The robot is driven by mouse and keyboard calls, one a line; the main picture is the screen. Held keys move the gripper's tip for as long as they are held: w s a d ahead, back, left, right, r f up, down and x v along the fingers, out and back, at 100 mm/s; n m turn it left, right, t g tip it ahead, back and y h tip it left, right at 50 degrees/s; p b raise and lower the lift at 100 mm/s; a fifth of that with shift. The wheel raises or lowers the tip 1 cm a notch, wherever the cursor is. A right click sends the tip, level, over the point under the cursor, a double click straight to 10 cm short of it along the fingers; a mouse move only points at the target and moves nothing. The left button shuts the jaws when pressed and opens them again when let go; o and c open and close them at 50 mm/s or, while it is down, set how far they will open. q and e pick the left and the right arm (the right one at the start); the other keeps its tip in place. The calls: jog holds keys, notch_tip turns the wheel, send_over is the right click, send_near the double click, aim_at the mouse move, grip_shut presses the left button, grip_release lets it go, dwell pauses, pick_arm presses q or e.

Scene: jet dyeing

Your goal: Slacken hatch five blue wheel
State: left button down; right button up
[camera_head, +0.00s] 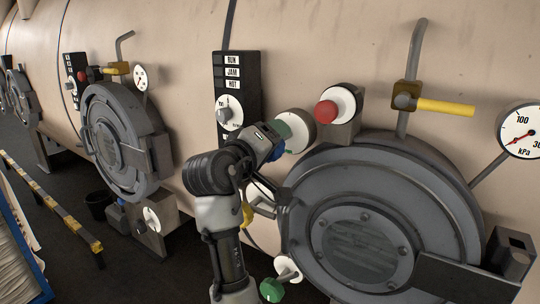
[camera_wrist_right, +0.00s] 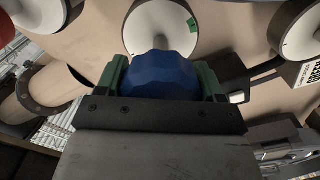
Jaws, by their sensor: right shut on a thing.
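The blue wheel (camera_wrist_right: 160,76) fills the middle of the right wrist view, in front of a round white dial (camera_wrist_right: 160,28) with a small green mark. My right gripper (camera_wrist_right: 161,84) has its green-lined fingers on either side of the wheel, shut on it. In the head view, the right gripper (camera_head: 270,145) is at the left edge of the near round hatch (camera_head: 365,245), and only a bit of blue (camera_head: 278,153) shows beside it. The wheel is mostly hidden there. I cannot read a hatch number. My left gripper is not in view.
A red button (camera_head: 326,111), a yellow-handled valve (camera_head: 445,107) and a kPa gauge (camera_head: 521,131) surround the near hatch. A green knob (camera_head: 271,290) is low at its left. Another hatch (camera_head: 122,140) stands left. A yellow-black rail (camera_head: 50,203) runs along the floor.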

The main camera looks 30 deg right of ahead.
jog(key=m+b, duration=0.2)
jog(key=m, duration=0.1)
jog(key=m+b, duration=0.1)
jog(key=shift+f+m+b, duration=0.25)
jog(key=shift+m+b, duration=0.05)
jog(key=shift+b, duration=0.05)
jog(key=shift+s+r+m+b, duration=0.1)
jog(key=shift+r+m+b, duration=0.05)
jog(key=shift+m+b, duration=1.4)
jog(key=shift+m, duration=0.35)
jog(key=o, duration=0.9)
jog(key=shift+r, duration=0.1)
jog(key=shift+p, duration=0.3)
